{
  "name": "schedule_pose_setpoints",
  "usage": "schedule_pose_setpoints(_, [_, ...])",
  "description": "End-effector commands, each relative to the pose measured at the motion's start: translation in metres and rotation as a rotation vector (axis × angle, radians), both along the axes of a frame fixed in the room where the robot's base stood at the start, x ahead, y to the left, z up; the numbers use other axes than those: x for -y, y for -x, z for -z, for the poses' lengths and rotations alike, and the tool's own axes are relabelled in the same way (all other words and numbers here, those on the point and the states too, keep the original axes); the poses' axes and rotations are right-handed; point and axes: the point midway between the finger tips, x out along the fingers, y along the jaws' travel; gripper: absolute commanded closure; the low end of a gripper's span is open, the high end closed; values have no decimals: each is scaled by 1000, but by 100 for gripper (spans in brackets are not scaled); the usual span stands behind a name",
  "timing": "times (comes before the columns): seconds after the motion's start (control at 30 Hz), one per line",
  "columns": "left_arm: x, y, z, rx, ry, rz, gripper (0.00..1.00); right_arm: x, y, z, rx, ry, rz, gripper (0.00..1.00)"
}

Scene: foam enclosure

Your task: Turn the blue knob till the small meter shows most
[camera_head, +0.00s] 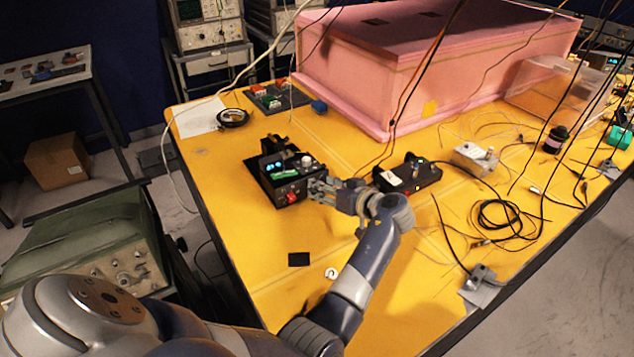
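A small black instrument box (268,187) sits on the yellow table (235,245). Small lit blue displays (271,168) show on it, too small to read; I cannot tell if one is the small meter. A red knob (292,198) is on its front and a pale round knob (306,160) on top. I cannot make out a blue knob on the box; the gripper covers the front's right end.
A black box with a green light (408,177) stands just right of the gripper. A pink foam enclosure (350,88) fills the table's back, with a small blue block (319,106) by its corner. Loose cables (505,215) lie at right. The front left of the table is mostly clear.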

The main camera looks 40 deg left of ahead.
Motion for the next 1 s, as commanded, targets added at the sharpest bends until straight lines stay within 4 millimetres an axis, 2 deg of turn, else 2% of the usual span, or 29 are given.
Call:
schedule_pose_setpoints(0.3, [2,0,1,0,0,0,60,3,2,0,-5,4,2,60])
schedule_pose_setpoints(0.33, [2,0,1,0,0,0,63,4,2,0,-6,5,2,60])
schedule_pose_setpoints(0.5, [1,0,1,0,0,0,100,5,3,0,-6,6,2,60])
schedule_pose_setpoints(0.77, [1,0,1,-6,-3,0,100,4,3,2,-6,6,-1,60])
schedule_pose_setpoints(1.0, [1,-1,3,-76,-33,0,100,3,3,11,-5,4,-3,60])
